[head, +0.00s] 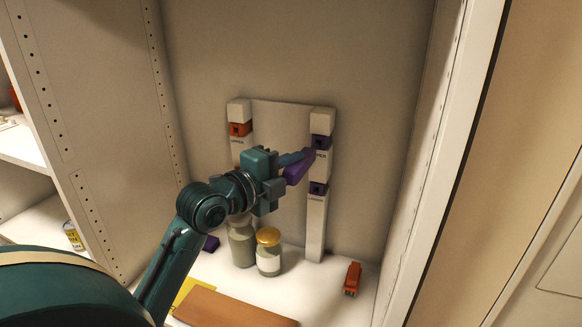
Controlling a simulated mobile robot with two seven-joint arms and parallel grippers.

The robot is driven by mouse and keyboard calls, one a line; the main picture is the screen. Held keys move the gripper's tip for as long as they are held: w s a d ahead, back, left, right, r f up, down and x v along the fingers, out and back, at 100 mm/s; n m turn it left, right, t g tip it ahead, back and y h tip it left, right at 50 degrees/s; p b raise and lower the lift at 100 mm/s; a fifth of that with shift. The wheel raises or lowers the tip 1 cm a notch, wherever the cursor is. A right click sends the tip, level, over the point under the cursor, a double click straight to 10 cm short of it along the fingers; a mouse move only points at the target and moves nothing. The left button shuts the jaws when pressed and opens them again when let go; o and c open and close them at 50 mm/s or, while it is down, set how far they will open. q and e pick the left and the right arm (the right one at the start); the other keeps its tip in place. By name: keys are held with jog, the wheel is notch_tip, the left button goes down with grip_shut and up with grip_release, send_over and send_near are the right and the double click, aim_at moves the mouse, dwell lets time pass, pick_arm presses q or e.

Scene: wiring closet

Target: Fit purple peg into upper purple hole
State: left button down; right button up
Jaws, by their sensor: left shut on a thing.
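My left gripper (294,162) is shut on the purple peg (299,170) and holds it in front of the white rack, well above the shelf floor. The peg points up and to the right, toward the right post. The upper purple hole (320,143) is a dark opening in a purple block near the top of that post. The peg's tip shows just below and left of it; I cannot tell the gap in depth. A lower purple hole (318,189) sits further down the same post. My right gripper is not in view.
The left post has an orange socket (239,130). Below stand a green-grey jar (241,245) and a gold-lidded jar (268,255). An orange block (352,278), a purple block (211,243) and a brown board (235,309) lie on the shelf. Cabinet walls close both sides.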

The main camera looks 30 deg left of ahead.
pick_arm(q)
jog(key=shift+w, duration=0.1)
dwell(0.3)
jog(key=shift+w+a, duration=0.2)
jog(key=shift+w, duration=0.35)
jog(key=shift+w+a+f, duration=0.1)
jog(key=shift+w+a, duration=0.05)
jog(key=shift+w, duration=0.4)
jog(key=shift+w+a, duration=0.2)
jog(key=shift+w, duration=0.7)
jog(key=shift+w+a+f, duration=0.1)
jog(key=shift+w, duration=0.45)
jog(key=shift+w+a, duration=0.1)
jog(key=shift+w, duration=0.2)
jog(key=c, duration=1.1)
grip_release()
jog(key=shift+c, duration=0.2)
